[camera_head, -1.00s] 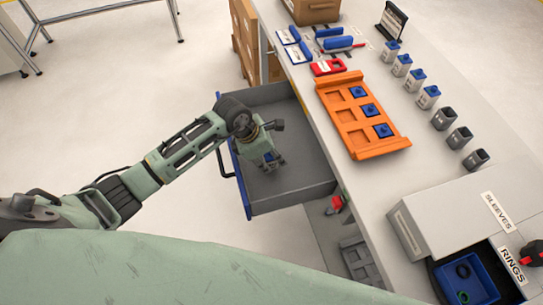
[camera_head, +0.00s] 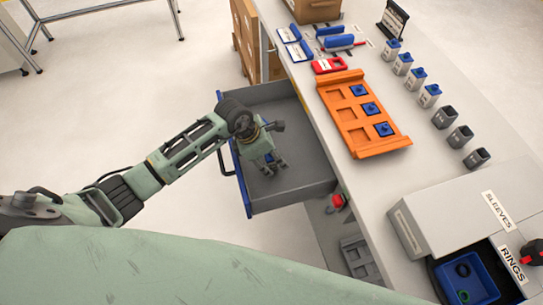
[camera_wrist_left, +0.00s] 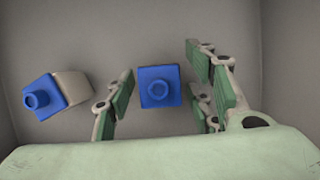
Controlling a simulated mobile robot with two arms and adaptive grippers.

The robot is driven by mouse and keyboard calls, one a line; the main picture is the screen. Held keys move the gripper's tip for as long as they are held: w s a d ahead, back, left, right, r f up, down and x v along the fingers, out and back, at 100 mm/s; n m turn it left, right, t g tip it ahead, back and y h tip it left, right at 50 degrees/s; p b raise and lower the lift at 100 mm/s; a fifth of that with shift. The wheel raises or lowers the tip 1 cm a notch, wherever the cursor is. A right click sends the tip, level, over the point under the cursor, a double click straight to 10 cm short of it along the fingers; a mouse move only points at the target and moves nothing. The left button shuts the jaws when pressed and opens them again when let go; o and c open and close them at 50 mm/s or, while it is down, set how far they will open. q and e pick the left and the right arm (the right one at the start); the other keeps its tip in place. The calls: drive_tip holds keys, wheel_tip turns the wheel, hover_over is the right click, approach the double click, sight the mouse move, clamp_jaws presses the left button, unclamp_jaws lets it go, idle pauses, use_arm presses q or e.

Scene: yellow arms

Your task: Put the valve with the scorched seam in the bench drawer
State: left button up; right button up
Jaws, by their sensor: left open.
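The bench drawer (camera_head: 305,170) is pulled out from the bench. My left gripper (camera_head: 273,166) points down into it with its fingers open. In the left wrist view, a blue-topped valve (camera_wrist_left: 159,87) stands between the spread fingers of my left gripper (camera_wrist_left: 163,88), with a visible gap on each side. A second blue-topped valve with a pale body (camera_wrist_left: 45,95) sits left of the fingers on the drawer floor, apart from them. No scorched seam can be made out on either one. My right gripper is not in view.
On the bench, an orange tray (camera_head: 348,118) holds several blue-topped pieces. Several small blue-topped and dark-topped containers (camera_head: 429,96) line up behind it. A grey cabinet labelled SLEEVES (camera_head: 450,205) and a blue bin (camera_head: 470,280) are at the lower right. Floor left of the drawer is clear.

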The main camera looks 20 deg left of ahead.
use_arm(q)
drive_tip(key=b+v, duration=0.1)
drive_tip(key=v, duration=1.1)
drive_tip(key=shift+r, duration=0.15)
